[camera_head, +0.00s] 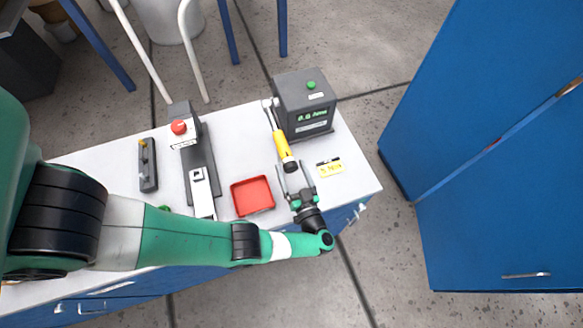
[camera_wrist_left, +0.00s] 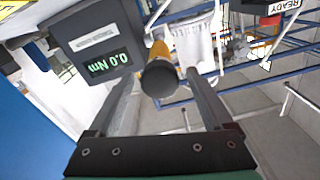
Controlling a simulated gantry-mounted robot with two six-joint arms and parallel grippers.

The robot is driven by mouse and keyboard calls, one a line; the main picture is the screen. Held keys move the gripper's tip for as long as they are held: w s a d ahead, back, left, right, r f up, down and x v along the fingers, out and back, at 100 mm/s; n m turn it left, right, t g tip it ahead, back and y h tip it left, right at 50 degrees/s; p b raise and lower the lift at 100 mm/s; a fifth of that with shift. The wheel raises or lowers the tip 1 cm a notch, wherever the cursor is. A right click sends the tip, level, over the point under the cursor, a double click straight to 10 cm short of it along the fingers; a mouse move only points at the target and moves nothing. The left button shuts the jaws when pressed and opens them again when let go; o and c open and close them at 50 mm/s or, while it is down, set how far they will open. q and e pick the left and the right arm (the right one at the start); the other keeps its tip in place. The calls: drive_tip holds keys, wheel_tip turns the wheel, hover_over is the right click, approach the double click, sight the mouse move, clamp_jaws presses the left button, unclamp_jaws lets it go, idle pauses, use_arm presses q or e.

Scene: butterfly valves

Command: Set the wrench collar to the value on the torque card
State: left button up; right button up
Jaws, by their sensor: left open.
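The torque wrench (camera_head: 282,146) has a yellow grip and a metal head, which reaches the left side of the dark tester box (camera_head: 304,104). In the left wrist view the round dark end of the wrench (camera_wrist_left: 160,78) faces the camera. My left gripper (camera_head: 293,166) is open at that end. Its two fingers stand on either side of the wrench, with visible gaps in the wrist view. The yellow torque card (camera_head: 330,168) lies on the bench right of the gripper; its print is too small to read surely. The tester display (camera_wrist_left: 108,64) reads 0.0 Nm. My right gripper is not in view.
A red tray (camera_head: 252,196) lies left of the gripper. A grey fixture with a red button (camera_head: 179,127) and a dark narrow block (camera_head: 147,166) stand farther left. A blue cabinet (camera_head: 480,110) is right of the bench. The bench corner near the card is clear.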

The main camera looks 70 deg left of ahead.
use_arm(q)
drive_tip(key=d+b, duration=0.3)
drive_tip(key=d, duration=0.8)
drive_tip(key=shift+s+f, duration=0.15)
drive_tip(key=shift+f, duration=0.05)
drive_tip(key=shift+d, duration=0.1)
